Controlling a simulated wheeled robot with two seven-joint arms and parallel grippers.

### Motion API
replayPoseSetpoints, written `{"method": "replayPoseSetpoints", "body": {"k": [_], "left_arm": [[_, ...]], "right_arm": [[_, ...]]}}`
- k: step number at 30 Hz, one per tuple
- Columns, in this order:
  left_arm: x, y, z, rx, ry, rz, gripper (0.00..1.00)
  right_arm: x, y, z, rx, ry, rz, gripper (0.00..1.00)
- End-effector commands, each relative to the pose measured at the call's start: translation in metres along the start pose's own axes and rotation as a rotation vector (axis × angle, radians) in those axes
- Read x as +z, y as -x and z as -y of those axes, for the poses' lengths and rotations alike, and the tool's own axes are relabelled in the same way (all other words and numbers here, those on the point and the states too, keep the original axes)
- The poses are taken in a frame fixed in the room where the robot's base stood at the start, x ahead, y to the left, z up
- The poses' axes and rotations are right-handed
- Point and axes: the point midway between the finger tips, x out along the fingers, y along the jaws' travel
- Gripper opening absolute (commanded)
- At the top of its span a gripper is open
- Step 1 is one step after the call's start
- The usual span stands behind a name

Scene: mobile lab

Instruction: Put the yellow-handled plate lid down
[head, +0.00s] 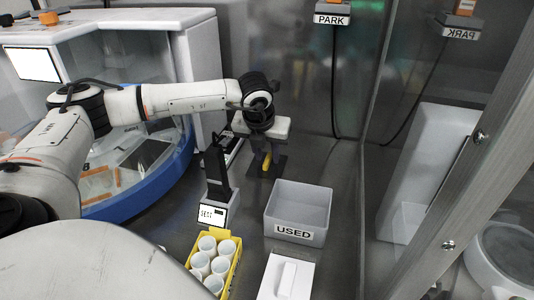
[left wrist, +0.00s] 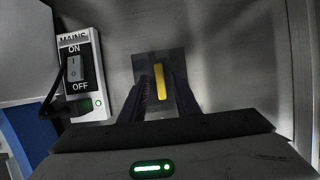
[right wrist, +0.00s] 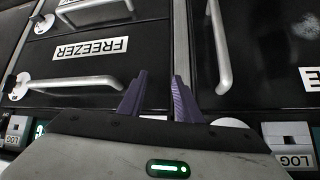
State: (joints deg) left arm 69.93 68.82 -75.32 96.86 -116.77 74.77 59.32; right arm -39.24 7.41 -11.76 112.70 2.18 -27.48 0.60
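The plate lid is a dark flat square (left wrist: 145,70) with a yellow bar handle (left wrist: 160,82). In the head view the handle (head: 266,162) shows just below my left gripper (head: 264,152), over the grey counter at the back. In the left wrist view my left gripper (left wrist: 164,80) is open, its fingers on either side of the handle. The left fingertip looks close to the handle; I cannot tell whether it touches. The lid's near part is hidden by the gripper. My right gripper (right wrist: 160,82) is open and empty, facing drawer fronts away from the lid.
A MAINS switch box (left wrist: 82,72) stands left of the lid. On the counter are a grey bin marked USED (head: 297,213), a yellow rack (head: 232,275) of white cups, a white box (head: 287,277) and a black device (head: 216,180). A blue-rimmed machine (head: 150,185) stands left.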

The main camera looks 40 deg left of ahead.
Motion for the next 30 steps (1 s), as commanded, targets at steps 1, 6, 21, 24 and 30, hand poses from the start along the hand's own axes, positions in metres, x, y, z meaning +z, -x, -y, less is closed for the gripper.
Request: {"method": "replayPoseSetpoints", "body": {"k": [1, 6, 21, 24, 30], "left_arm": [[0.001, 0.006, 0.001, -0.003, 0.001, 0.003, 0.29], [0.001, 0.038, 0.000, -0.004, 0.001, 0.005, 0.29], [0.001, 0.117, 0.000, -0.002, 0.000, 0.002, 0.29], [0.000, 0.119, 0.000, -0.001, 0.000, 0.002, 0.29], [0.000, 0.119, 0.000, -0.001, 0.000, 0.001, 0.29]], "right_arm": [[0.000, 0.000, 0.000, -0.001, 0.000, -0.001, 0.31], [0.001, -0.002, 0.001, -0.001, 0.000, 0.000, 0.31], [0.004, -0.003, 0.001, -0.003, 0.001, 0.004, 0.31], [0.004, -0.003, 0.001, -0.003, 0.001, 0.004, 0.31], [0.004, -0.003, 0.002, -0.003, 0.001, 0.005, 0.31]]}}
